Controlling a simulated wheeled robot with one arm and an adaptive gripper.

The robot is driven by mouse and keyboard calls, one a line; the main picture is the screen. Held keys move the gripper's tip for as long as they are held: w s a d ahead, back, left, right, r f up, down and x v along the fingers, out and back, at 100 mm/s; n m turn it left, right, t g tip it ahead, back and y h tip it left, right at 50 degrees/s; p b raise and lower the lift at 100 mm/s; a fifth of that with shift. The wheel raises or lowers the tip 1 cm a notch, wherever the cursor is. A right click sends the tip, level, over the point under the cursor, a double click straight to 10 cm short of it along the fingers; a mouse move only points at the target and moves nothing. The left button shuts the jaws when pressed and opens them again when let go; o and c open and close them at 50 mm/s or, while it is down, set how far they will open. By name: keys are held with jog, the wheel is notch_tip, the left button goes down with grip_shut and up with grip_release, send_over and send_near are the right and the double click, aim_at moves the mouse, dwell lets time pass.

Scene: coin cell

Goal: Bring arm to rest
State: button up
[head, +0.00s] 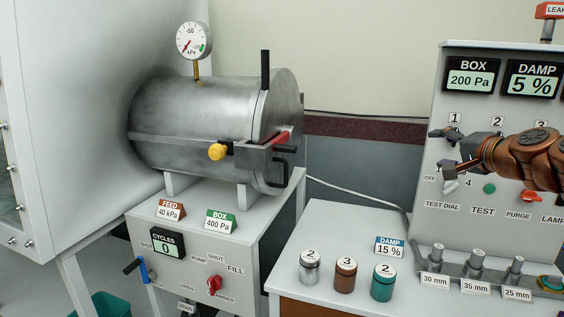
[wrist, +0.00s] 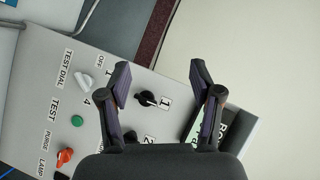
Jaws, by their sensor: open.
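My gripper (head: 444,151) is at the right of the head view, in front of the grey control panel (head: 433,215). My copper-coloured arm reaches in from the right edge. In the wrist view my gripper (wrist: 161,75) has its two dark fingers spread wide with nothing held between them. A black knob (wrist: 148,98) beside the label 1 shows in the gap between the fingers, with clear space on both sides. How far the fingertips are from the panel is hard to tell. In the head view the gripper hides part of the panel's dial area.
The panel also bears a white test dial (wrist: 83,82), a green button (wrist: 77,120) and a red purge knob (wrist: 65,156). Three capped jars, one being teal (head: 383,284), stand on the bench (head: 330,218). A steel chamber (head: 190,115) stands at left.

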jog(key=s+a+f+n+g+y+p, duration=0.1)
jog(key=s+a+f+n+g, duration=0.15)
jog(key=a, duration=0.45)
jog(key=s+a+f+n+g+y+p, duration=0.1)
jog(key=s+a+f+n+g, duration=0.15)
jog(key=a, duration=0.55)
jog(key=s+a+f+n+g+p, duration=0.1)
jog(key=s+a+f+n+g, duration=0.1)
jog(key=s+a+f, duration=0.3)
jog(key=s+a+f+n+g+p, duration=0.1)
jog(key=s+a+f+n+g, duration=0.15)
jog(key=s, duration=0.35)
jog(key=s+d+f+g+h+p, duration=0.1)
jog(key=s+f+g, duration=0.1)
jog(key=s, duration=0.6)
jog(key=s+d+f+n+g+h+p, duration=0.1)
jog(key=s+d+f+g+h, duration=0.1)
jog(key=s+f, duration=0.3)
jog(key=s+d+f+n+g+h+p, duration=0.1)
jog(key=s+f+g+h, duration=0.1)
jog(key=s, duration=1.1)
jog(key=shift+d+f+g, duration=0.15)
jog(key=shift+f+g, duration=0.5)
jog(key=shift+f, duration=0.3)
jog(key=shift+s, duration=0.1)
jog(key=shift+c, duration=0.3)
